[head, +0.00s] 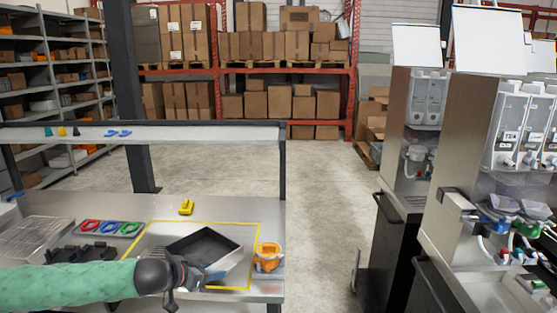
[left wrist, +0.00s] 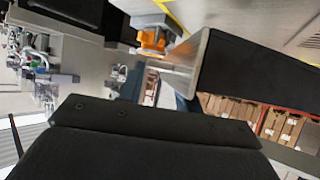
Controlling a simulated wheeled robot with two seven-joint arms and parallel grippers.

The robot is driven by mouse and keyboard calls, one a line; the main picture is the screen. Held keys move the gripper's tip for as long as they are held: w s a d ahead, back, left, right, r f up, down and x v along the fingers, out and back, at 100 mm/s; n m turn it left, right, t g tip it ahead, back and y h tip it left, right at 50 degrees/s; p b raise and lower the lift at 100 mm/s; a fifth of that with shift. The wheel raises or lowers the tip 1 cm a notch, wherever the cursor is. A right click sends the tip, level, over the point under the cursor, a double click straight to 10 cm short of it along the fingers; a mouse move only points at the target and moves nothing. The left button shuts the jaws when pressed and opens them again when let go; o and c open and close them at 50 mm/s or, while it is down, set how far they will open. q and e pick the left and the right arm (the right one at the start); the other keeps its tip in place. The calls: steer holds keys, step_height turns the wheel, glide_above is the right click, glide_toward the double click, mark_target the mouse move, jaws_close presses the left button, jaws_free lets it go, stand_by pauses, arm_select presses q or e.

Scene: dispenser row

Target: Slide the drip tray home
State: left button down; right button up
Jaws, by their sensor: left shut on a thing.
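The drip tray (head: 203,244) is a shallow dark open tray with a grey outer wall. In the head view it is at or just above the yellow-outlined area of the bench; I cannot tell whether it touches the surface. My left gripper (head: 212,273) is shut on the tray's near side, and the fingertips are partly hidden. In the left wrist view the tray (left wrist: 255,65) fills the right side, with its grey edge toward the middle. The dispensers (head: 515,140) stand at the far right, away from the tray. My right gripper is not in view.
An orange item (head: 268,258) stands just right of the tray on the bench (head: 150,208). A small yellow item (head: 186,207) lies behind it. A grey holder (head: 110,228) with coloured rings is at left. Open floor (head: 325,220) separates the bench from the dispensers.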

arm_select(q)
steer(key=shift+s+a+f+n+t+y, duration=0.3)
steer(key=shift+a+f+n+y, duration=0.2)
steer(key=shift+a, duration=0.3)
steer(key=shift+s+a+f+n+t+y, duration=0.3)
steer(key=shift+a+n, duration=0.2)
steer(key=shift+a, duration=0.35)
steer(key=shift+s+a+f+n+t+y, duration=0.3)
steer(key=shift+a+f+n+y, duration=0.2)
steer(key=shift+a, duration=0.3)
steer(key=s+a+f+n+t+y, duration=0.1)
steer(key=s+a+f+n+y, duration=0.5)
steer(key=s+a, duration=0.5)
steer(key=w+d+f, duration=0.1)
steer(key=d+f, duration=0.1)
steer(key=d, duration=1.2)
steer(key=shift+w+m+h, duration=0.2)
steer(key=shift+m+h, duration=0.1)
steer(key=shift+m, duration=0.1)
steer(key=shift+a+r, duration=0.1)
steer(key=shift+r, duration=0.05)
